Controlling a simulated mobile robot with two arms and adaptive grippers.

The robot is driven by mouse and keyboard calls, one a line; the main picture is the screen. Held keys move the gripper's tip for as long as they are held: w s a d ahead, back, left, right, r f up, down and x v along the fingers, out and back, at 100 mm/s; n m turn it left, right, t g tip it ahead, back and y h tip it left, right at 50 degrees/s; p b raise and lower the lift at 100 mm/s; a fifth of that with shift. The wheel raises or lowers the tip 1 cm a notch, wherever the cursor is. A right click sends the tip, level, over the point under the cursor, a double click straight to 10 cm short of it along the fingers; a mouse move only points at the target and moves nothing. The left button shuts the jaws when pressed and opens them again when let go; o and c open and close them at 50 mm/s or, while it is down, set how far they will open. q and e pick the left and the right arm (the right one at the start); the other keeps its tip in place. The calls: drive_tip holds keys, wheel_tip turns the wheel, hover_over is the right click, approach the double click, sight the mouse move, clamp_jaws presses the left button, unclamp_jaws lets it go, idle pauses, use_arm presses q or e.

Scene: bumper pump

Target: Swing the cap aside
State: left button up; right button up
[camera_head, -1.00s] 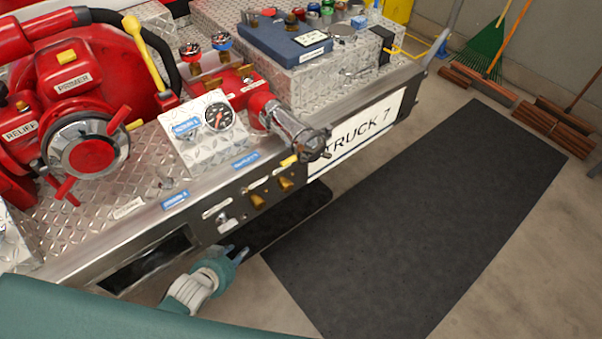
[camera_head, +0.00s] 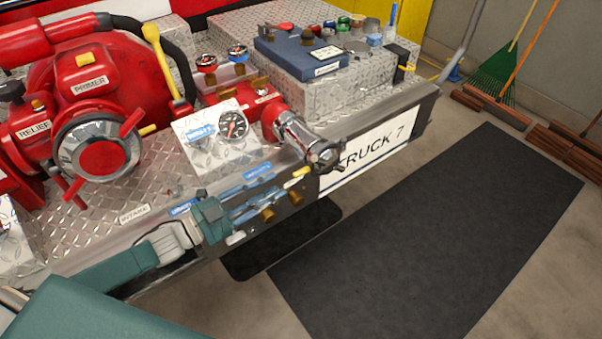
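A chrome cap (camera_head: 324,154) with lugs sits on the end of the red and chrome outlet (camera_head: 293,130) at the bumper's front edge. A broad red cap (camera_head: 98,156) with handles covers the intake at left. I cannot tell which of these the task means. My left gripper (camera_head: 276,184) is in front of the bumper's control panel, below and left of the chrome outlet. Its two blue-grey fingers are spread apart and point up and right. Nothing shows between them but the panel, part of which they hide. My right gripper is not in view.
A yellow tab (camera_head: 302,172) and brass fittings (camera_head: 267,215) lie close to my fingers. A pressure gauge (camera_head: 232,125) stands above them. The "TRUCK 7" plate (camera_head: 370,155) is to the right. A dark mat (camera_head: 430,230) covers clear floor.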

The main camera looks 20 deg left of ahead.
sight(299, 171)
use_arm(q)
drive_tip(key=p+x, duration=0.1)
drive_tip(key=x, duration=0.8)
drive_tip(key=shift+w+d, duration=0.1)
drive_tip(key=shift+w, duration=0.05)
drive_tip(key=shift+c, duration=0.5)
clamp_jaws()
